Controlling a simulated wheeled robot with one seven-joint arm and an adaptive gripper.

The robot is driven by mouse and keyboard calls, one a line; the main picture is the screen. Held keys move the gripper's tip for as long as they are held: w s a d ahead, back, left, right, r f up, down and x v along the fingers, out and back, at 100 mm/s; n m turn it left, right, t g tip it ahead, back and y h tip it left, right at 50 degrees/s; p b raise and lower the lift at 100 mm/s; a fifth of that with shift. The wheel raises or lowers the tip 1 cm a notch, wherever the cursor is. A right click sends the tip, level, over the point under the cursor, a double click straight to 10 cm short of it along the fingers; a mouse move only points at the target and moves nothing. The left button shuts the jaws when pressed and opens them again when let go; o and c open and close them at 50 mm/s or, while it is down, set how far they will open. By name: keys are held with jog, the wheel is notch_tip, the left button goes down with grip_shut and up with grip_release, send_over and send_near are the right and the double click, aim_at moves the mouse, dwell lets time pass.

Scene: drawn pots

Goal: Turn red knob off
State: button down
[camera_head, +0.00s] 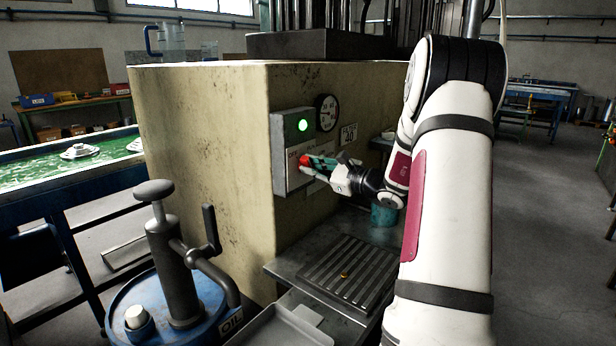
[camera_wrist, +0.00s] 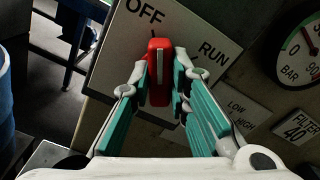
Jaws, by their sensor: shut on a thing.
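The red knob (camera_wrist: 159,70) is on a grey control panel (camera_head: 292,153) on the side of the cream machine. In the wrist view the panel carries the labels OFF (camera_wrist: 145,14) and RUN (camera_wrist: 213,55). My gripper (camera_wrist: 160,85) is shut on the knob, one teal-padded finger on each side. In the head view my gripper (camera_head: 312,163) reaches the panel from the right and hides part of the knob (camera_head: 304,160). A green lamp (camera_head: 302,125) glows above the knob.
A pressure gauge (camera_head: 327,112) and a FILTER 40 label (camera_head: 349,134) are right of the panel. Below is a metal bench with a ribbed plate (camera_head: 345,270). A blue oil drum with a pump (camera_head: 172,260) stands at the front left. A teal can (camera_head: 384,214) stands behind my arm.

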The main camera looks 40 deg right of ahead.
jog(key=shift+f+n+b, duration=0.1)
jog(key=shift+n+b, duration=0.9)
jog(key=shift+b, duration=0.1)
jog(key=c, duration=1.5)
grip_release()
jog(key=s, duration=0.4)
jog(key=s+d, duration=0.1)
jog(key=s, duration=0.7)
jog(key=shift+d, duration=0.3)
